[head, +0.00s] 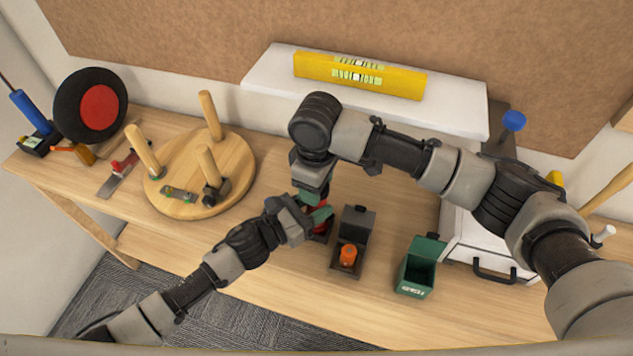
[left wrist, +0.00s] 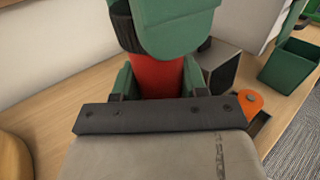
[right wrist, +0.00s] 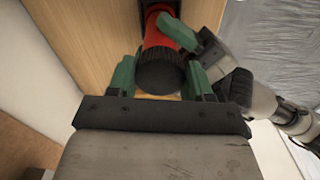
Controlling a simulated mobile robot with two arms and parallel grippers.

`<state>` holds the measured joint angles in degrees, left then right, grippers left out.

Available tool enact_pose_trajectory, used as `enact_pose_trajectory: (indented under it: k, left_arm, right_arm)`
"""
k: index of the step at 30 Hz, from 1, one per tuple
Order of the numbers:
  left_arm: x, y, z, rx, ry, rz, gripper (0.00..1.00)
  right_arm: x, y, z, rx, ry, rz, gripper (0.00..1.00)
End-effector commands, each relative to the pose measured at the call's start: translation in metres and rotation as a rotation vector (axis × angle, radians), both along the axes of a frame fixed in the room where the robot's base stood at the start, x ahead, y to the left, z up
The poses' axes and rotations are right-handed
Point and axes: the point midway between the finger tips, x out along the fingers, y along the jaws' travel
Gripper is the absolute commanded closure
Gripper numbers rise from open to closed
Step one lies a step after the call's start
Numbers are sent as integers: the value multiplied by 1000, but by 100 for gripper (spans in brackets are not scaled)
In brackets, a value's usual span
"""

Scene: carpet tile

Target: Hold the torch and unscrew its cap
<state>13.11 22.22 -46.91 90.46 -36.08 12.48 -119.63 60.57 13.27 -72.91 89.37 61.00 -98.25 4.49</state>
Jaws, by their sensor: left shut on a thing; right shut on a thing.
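The torch has a red body (left wrist: 155,76) and a dark ribbed cap (right wrist: 161,76). In the left wrist view the body stands roughly upright between the green fingers of my left gripper (head: 318,214), which is shut on it. My right gripper (head: 312,186) comes down from above and is shut around the cap; its green fingers flank the cap in the right wrist view (right wrist: 160,80). The cap sits at the end of the red body, and I see no clear gap between them. In the head view the grippers hide most of the torch.
A dark open box with an orange item (head: 348,255) and a green bin (head: 419,270) stand just right of the grippers. A round wooden piece with upright legs (head: 233,178) lies left. A yellow level (head: 360,76) rests on a white shelf behind. The front bench strip is clear.

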Motion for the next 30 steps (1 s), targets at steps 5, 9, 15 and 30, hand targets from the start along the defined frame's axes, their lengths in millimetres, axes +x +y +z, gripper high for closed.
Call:
enact_pose_trajectory:
  k: [5, 9, 15, 30]
  left_arm:
    - [-1, 0, 0, 0, 0, -2, 100]
    - [-1, 0, 0, 0, 0, -2, 100]
    - [-1, -1, 0, 0, 0, -2, 100]
    - [-1, -1, 0, 0, 0, -2, 100]
  right_arm:
    - [0, 0, 1, -1, -2, 353, 78]
    - [0, 0, 1, 0, -2, 635, 78]
    - [1, 0, 2, 0, -3, 1037, 78]
    - [0, 0, 2, -1, -2, 2046, 78]
